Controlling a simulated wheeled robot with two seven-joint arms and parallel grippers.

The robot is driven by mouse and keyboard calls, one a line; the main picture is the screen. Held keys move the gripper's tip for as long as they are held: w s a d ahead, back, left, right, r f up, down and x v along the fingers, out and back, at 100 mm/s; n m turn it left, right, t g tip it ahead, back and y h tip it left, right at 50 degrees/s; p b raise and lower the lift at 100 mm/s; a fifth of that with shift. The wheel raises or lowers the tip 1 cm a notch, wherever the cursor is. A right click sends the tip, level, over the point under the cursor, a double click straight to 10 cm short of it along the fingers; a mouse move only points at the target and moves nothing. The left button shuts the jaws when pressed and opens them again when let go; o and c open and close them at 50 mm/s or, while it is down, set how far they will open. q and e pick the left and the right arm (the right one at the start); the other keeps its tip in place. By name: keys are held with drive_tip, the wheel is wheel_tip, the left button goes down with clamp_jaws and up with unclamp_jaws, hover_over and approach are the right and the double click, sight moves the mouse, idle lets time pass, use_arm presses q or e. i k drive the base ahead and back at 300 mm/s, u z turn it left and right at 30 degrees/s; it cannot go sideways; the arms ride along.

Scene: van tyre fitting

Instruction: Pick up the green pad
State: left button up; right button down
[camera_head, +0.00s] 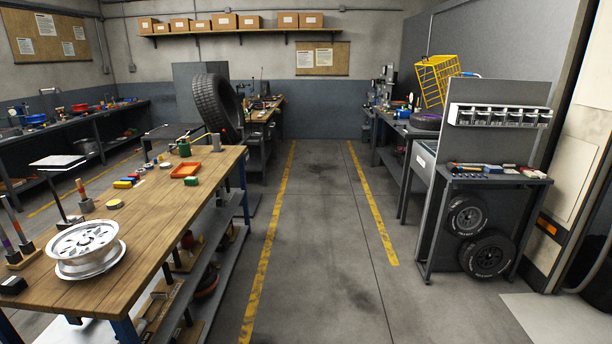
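On the wooden workbench (160,210) at the left, a small green block (192,181) lies at the front right corner of an orange tray, near the bench's right edge. It looks like the green pad, but it is too small to be sure. A green can-like item (184,149) stands farther back on the same bench. Neither of my grippers is in view.
The grey floor aisle (320,220) between yellow lines is clear. A shelf with tyres (487,256) stands at the right.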

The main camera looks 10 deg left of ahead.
sight(193, 181)
drive_tip(key=i, duration=3.85)
drive_tip(key=u, duration=1.3)
